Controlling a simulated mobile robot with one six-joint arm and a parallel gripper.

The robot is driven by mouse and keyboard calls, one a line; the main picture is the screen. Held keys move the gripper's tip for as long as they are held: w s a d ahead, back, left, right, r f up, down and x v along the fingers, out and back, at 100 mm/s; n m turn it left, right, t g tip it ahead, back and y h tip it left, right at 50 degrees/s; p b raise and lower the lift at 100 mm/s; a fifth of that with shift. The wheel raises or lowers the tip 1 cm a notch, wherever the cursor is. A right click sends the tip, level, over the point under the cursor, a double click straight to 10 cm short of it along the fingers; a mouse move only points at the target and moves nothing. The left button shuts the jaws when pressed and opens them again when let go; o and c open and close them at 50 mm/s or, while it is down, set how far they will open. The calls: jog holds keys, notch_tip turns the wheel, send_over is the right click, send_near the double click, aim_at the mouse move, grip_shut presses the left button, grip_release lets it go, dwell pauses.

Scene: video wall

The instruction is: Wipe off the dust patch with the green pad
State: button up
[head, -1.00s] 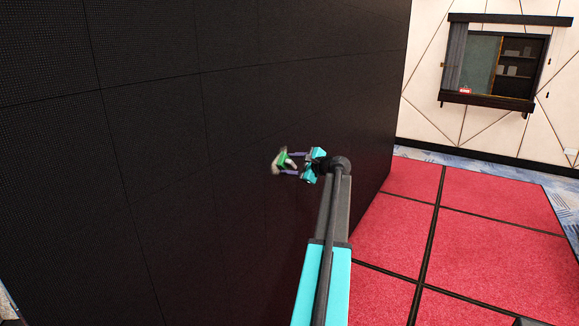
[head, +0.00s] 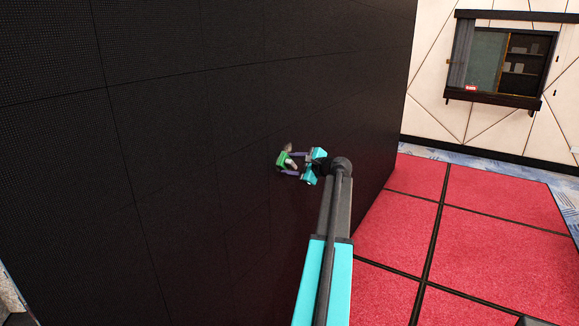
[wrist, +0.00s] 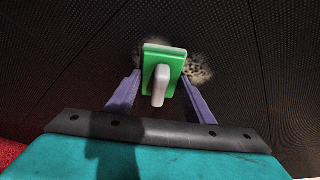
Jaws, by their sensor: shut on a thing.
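The green pad (head: 282,160) with its white handle is against the black video wall. My gripper (head: 289,163) is shut on the pad, its purple fingers on either side. In the wrist view, the pad (wrist: 165,56) and its pale handle are between the fingers of my gripper (wrist: 160,78). The speckled greyish dust patch (wrist: 200,70) shows to the right of the pad, with a blurred part at its upper left. In the head view, a bit of the dust patch (head: 288,147) shows above the pad. The pad hides the rest of that area.
The black video wall (head: 170,150) fills the left and middle. Red floor panels (head: 480,240) lie to the right, with open room. A dark-framed window (head: 500,60) is in the pale far wall.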

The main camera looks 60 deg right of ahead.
aim_at(287, 158)
jog(key=shift+a, duration=0.45)
jog(key=shift+w+a+p, duration=0.15)
jog(key=shift+a+p, duration=0.25)
jog(key=shift+a, duration=1.65)
jog(key=shift+r, duration=0.1)
jog(key=shift+r+p, duration=1)
jog(key=shift+r, duration=0.5)
jog(key=shift+d, duration=0.15)
jog(key=shift+d+f, duration=0.1)
jog(key=shift+d, duration=1.85)
